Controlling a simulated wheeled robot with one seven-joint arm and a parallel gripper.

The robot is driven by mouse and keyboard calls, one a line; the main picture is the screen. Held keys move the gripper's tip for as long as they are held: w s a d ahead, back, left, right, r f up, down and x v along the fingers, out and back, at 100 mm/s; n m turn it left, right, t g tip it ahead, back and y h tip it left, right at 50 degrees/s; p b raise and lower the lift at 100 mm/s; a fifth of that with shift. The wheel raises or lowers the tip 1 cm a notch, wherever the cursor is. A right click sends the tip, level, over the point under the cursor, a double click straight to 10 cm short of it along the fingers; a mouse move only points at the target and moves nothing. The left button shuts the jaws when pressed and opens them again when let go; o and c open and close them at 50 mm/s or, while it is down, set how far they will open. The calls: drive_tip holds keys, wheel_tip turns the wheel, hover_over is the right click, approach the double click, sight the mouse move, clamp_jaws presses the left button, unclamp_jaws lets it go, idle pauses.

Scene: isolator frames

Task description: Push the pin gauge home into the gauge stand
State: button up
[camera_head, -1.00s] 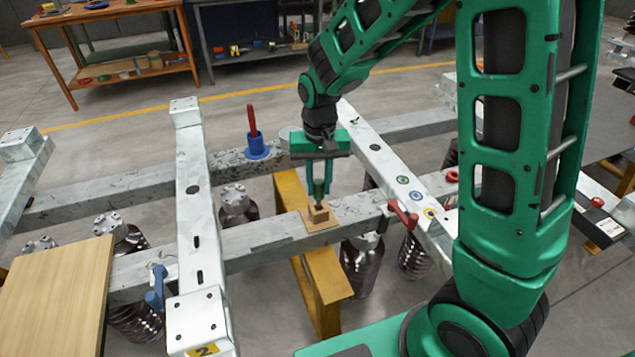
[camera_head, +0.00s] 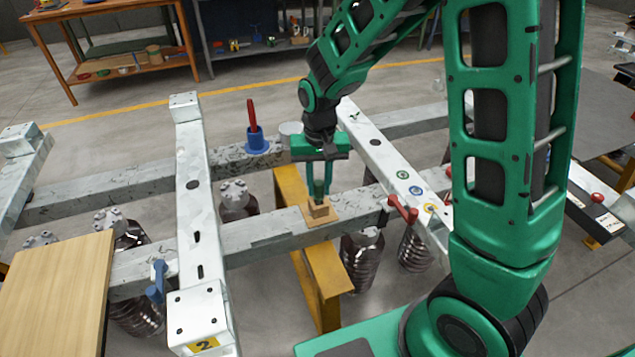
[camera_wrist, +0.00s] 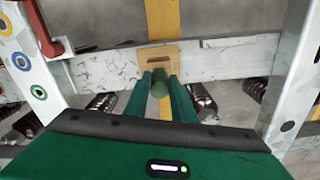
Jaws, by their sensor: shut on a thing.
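The pin gauge (camera_wrist: 159,84) is a green cylinder held between the two green fingers of my gripper (camera_wrist: 160,92). The tan gauge stand (camera_head: 317,218) is a small block on a flat base, lying on the grey beam. It also shows in the wrist view (camera_wrist: 158,60), just beyond the fingertips. My gripper is shut on the pin gauge, upright over the stand in the head view (camera_head: 319,192). The pin's lower end is at the stand's block. The fingers and block hide how deep it sits.
A blue cup with a red handle (camera_head: 257,145) stands on the rear beam. Red (camera_head: 403,208) and blue (camera_head: 157,280) clamps are on the frame. A yellow bar (camera_head: 322,285) runs below the stand. A wooden board (camera_head: 55,295) lies at left.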

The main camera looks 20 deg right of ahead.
drive_tip(key=shift+f, duration=1)
drive_tip(key=o, duration=1.1)
drive_tip(key=shift+o, duration=0.2)
wheel_tip(320, 180, up, 11)
drive_tip(key=shift+f, duration=0.1)
